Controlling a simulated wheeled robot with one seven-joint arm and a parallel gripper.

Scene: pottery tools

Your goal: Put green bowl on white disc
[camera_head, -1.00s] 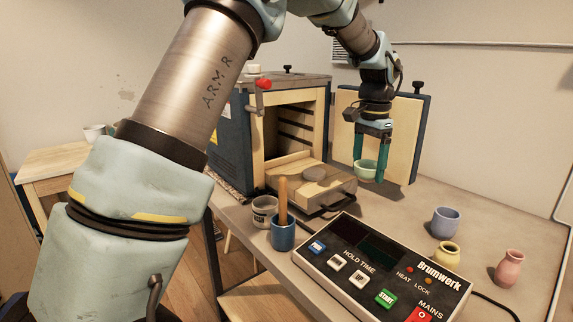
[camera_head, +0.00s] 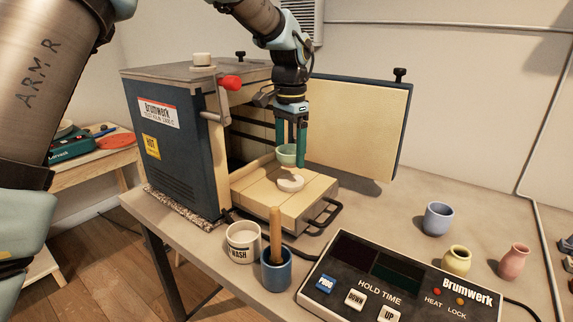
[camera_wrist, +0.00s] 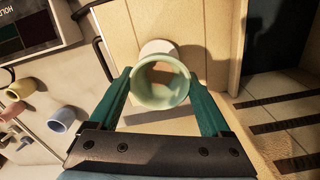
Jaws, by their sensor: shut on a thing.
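The pale green bowl (camera_head: 287,154) is held between the teal fingers of my gripper (camera_head: 291,150). My gripper is shut on the bowl, which is upright above the kiln's pulled-out tray. The white disc (camera_head: 290,183) lies on the tray, lower and slightly nearer the head camera than the bowl. In the wrist view the bowl (camera_wrist: 161,82) fills the space between the fingertips (camera_wrist: 161,85). The white disc (camera_wrist: 157,48) shows partly behind it, and the rest is hidden by the bowl.
The tray (camera_head: 265,205) extends from the open kiln (camera_head: 175,140), whose door (camera_head: 360,120) stands open behind. A wash pot (camera_head: 242,243), a blue pot with a wooden tool (camera_head: 276,272) and a control box (camera_head: 395,290) are in front. Blue (camera_head: 438,219), yellow (camera_head: 456,261) and pink (camera_head: 513,262) pots stand right.

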